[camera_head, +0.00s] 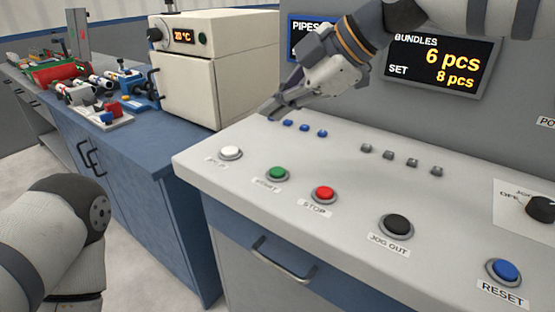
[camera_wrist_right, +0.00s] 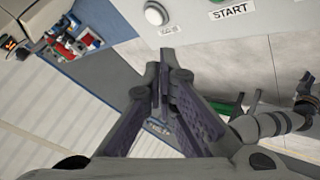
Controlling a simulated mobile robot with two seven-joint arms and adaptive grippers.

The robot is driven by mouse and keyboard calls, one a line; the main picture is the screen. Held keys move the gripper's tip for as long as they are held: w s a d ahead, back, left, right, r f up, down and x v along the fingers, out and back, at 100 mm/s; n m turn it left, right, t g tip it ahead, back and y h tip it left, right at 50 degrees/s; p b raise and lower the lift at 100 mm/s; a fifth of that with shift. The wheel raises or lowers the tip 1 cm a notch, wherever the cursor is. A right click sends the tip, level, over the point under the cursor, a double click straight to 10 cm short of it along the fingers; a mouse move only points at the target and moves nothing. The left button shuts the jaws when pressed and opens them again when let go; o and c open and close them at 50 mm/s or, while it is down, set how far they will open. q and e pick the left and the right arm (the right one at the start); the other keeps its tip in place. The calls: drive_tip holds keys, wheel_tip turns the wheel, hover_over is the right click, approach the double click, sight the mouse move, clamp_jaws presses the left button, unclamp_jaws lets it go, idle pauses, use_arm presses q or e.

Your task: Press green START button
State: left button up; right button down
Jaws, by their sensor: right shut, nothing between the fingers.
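The green START button (camera_head: 277,173) sits on the sloped light panel between the white button (camera_head: 230,152) and the red STOP button (camera_head: 324,193). My right gripper (camera_head: 274,110) reaches in from the upper right. Its fingers are shut and empty, pointing down-left, above the green button in the picture and apart from it. In the right wrist view the shut fingers (camera_wrist_right: 164,62) point towards the panel edge. My left gripper is not in the head view.
The control panel (camera_head: 420,190) also carries a black JOG OUT button (camera_head: 395,226), a blue RESET button (camera_head: 503,270) and small blue and grey buttons behind. A display (camera_head: 437,62) hangs at the back. A cream oven-like box (camera_head: 215,80) stands on the blue bench at left.

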drive_tip(key=b, duration=0.2)
hover_over(277, 173)
wheel_tip(277, 173, down, 7)
drive_tip(key=shift+f, duration=0.1)
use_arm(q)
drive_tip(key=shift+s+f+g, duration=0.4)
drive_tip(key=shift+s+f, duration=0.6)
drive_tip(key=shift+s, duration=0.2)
use_arm(e)
drive_tip(key=shift+f, duration=0.85)
drive_tip(key=shift+f, duration=0.4)
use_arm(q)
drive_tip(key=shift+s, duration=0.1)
use_arm(e)
drive_tip(key=shift+f, duration=0.45)
drive_tip(key=shift+r, duration=0.1)
use_arm(q)
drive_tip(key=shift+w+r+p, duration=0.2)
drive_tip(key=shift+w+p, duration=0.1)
drive_tip(key=shift+p, duration=0.1)
use_arm(e)
drive_tip(key=shift+r, duration=0.75)
